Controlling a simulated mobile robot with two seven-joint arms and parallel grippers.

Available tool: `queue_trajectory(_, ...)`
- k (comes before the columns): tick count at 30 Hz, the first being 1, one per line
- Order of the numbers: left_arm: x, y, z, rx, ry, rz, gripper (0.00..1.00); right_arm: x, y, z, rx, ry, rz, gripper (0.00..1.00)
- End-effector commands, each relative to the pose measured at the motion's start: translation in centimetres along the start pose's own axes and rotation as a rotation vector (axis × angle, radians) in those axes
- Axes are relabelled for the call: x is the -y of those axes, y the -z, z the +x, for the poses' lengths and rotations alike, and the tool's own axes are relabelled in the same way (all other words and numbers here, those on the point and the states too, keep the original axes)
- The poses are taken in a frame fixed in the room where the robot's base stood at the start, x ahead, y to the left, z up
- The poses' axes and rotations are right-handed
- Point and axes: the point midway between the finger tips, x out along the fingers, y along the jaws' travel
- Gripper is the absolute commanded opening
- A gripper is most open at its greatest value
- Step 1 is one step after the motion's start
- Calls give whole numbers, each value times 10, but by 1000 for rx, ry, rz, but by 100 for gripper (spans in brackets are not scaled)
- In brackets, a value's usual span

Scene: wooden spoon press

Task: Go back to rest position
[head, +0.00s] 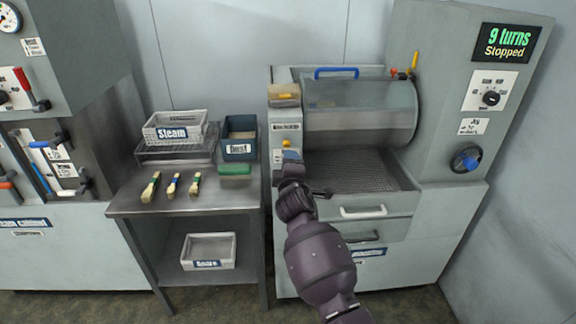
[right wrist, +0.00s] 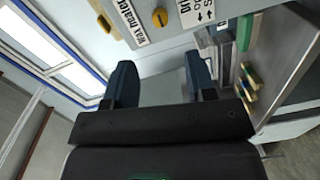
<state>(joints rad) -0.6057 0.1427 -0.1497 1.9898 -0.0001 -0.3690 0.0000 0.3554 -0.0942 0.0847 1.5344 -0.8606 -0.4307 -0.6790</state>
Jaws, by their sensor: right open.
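My right gripper (head: 289,163) is in front of the narrow control panel at the left edge of the drum machine (head: 360,110). In the right wrist view its two blue fingers (right wrist: 160,85) are spread apart with nothing between them. A yellow knob (right wrist: 159,17) on the panel lies beyond the fingers and apart from them; it also shows in the head view (head: 286,142), just above the gripper. My left gripper is not in view.
A drawer handle (head: 363,212) sticks out right of my arm. The display (head: 506,42) reads "9 turns Stopped".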

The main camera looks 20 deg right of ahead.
Motion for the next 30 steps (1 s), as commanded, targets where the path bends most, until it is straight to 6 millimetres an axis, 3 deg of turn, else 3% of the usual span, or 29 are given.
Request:
queue_trajectory(16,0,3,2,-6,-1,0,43,0,1,0,-3,1,66,51)
queue_trajectory(24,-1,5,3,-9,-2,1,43,-25,17,-10,-100,3,496,51)
queue_trajectory(30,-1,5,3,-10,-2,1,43,-10,2,-39,-147,62,767,51)
